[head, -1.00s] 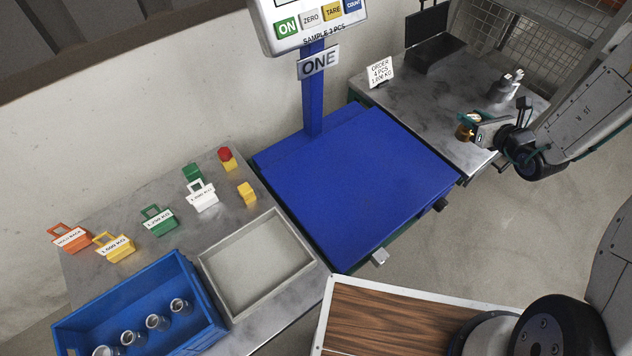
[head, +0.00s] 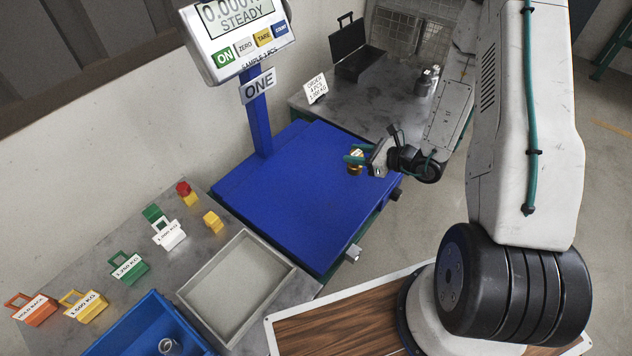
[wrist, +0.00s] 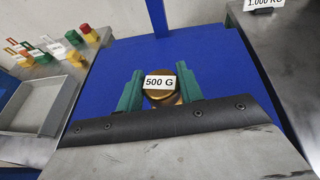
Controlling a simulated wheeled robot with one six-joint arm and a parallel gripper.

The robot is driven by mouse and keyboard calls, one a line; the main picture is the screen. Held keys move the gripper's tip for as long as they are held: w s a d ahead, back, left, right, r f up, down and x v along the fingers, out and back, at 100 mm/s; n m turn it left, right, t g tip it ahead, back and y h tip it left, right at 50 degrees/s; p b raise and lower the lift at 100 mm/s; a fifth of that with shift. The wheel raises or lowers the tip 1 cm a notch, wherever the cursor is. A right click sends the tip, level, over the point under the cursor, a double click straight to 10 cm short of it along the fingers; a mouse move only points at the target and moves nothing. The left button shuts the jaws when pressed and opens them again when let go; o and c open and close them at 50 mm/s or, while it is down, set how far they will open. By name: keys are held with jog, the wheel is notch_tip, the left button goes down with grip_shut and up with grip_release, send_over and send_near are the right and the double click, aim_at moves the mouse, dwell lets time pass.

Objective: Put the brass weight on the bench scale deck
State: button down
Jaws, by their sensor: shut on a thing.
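The brass weight (head: 355,167) is held in my gripper (head: 356,160), near the right side of the blue scale deck (head: 290,200). In the wrist view the brass weight (wrist: 160,97) carries a white "500 G" label and sits between the two green fingers of my gripper (wrist: 160,92). The blue deck (wrist: 200,62) spreads behind and below it there. The weight appears above the deck; the gap under it cannot be judged. The scale's display (head: 238,22) reads zeros and "STEADY".
A grey tray (head: 240,280) and a blue bin (head: 140,325) with metal parts are left of the deck. Several coloured tagged blocks (head: 125,267) stand behind them. The scale's blue post (head: 258,125) rises at the deck's back. A black case (head: 358,65) is on the rear bench.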

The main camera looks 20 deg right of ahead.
jog(key=s+d+f+n+g+y, duration=0.1)
jog(key=s+f, duration=0.2)
jog(key=s, duration=0.3)
jog(key=shift+w+d+r+x, duration=0.1)
jog(key=shift+w+d+x, duration=0.1)
jog(key=shift+x, duration=2.5)
jog(key=shift+w+d+r+x, duration=0.1)
jog(key=shift+w+x, duration=0.1)
jog(key=shift+x, duration=2.55)
jog(key=shift+w+d+r+x, duration=0.1)
jog(key=shift+w+d+x, duration=0.1)
jog(key=shift+x, duration=2.5)
jog(key=c, duration=0.9)
grip_release()
jog(key=shift+f, duration=0.1)
